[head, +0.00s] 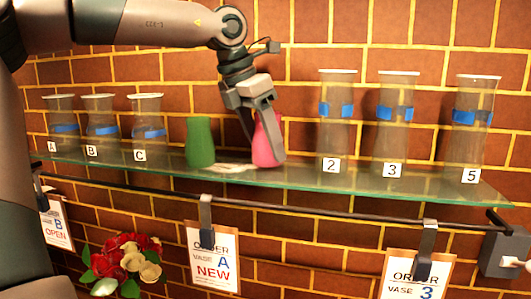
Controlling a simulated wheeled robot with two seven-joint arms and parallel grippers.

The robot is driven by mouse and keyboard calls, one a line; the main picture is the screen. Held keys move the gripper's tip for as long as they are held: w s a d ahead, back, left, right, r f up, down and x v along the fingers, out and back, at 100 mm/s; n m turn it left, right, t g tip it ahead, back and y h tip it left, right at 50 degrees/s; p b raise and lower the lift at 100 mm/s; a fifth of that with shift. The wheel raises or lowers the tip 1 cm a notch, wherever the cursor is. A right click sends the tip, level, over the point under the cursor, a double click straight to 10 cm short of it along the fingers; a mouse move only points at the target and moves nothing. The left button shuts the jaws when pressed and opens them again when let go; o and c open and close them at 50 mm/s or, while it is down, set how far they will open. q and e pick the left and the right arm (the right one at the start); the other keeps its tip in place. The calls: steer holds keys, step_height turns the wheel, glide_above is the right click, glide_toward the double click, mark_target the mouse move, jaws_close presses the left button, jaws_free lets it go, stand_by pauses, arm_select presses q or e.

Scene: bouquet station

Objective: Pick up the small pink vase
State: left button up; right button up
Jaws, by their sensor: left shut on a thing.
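The small pink vase (264,146) stands upright on the glass shelf, right of a green vase. My left gripper (262,132) reaches down from above and is shut on the pink vase, with a finger on its near right side. Part of the vase is hidden behind the gripper. The vase's base appears to be at the shelf surface; I cannot tell whether it touches. My right gripper is not in view.
The green vase (200,142) stands close on the left. Clear vases A, B and C (148,130) stand further left; clear vases 2 (335,120), 3 and 5 stand right. The glass shelf (390,184) has order cards and red and cream flowers (125,262) below it.

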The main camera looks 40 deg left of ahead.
arm_select(q)
step_height(320, 180, up, 8)
steer(key=b, duration=0.1)
steer(key=shift+r+b, duration=0.25)
steer(key=shift+b, duration=0.05)
steer(key=shift+f, duration=0.1)
stand_by(0.5)
